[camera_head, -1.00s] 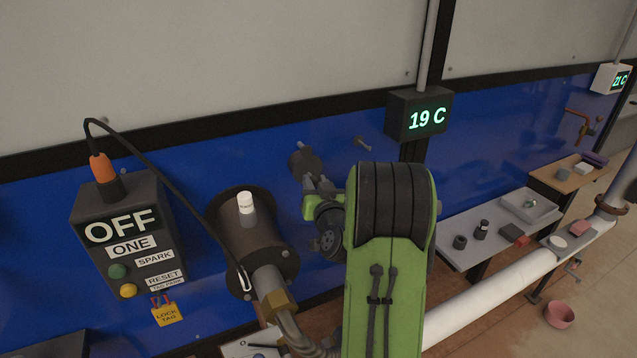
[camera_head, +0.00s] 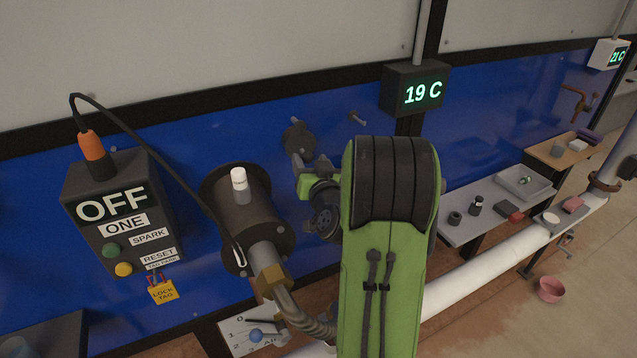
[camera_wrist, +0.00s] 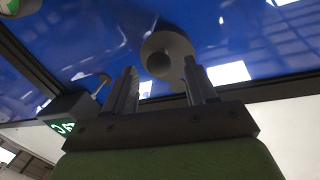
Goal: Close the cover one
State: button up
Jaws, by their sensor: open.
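A round dark grey disc (camera_head: 298,139) is mounted on the blue wall, with a small peg at its upper edge. I take it to be the cover, but no label on it shows. In the wrist view the disc (camera_wrist: 167,56) appears with a smaller round end facing me, just beyond and between my fingertips. My gripper (camera_head: 312,168) is open just below the disc in the head view. In the wrist view my gripper (camera_wrist: 160,80) has its two fingers spread and holds nothing. Whether a finger touches the disc I cannot tell.
Left of the disc are a brown cylinder (camera_head: 215,200) with a white-capped vial (camera_head: 240,186), and a dark box (camera_head: 115,205) reading OFF and ONE. A wall peg (camera_head: 357,118) and a 19 C display (camera_head: 415,90) are at right. A white pipe (camera_head: 480,290) runs below.

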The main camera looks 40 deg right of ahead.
jog(key=b+v, duration=0.9)
jog(key=v, duration=0.5)
jog(key=shift+f, duration=0.15)
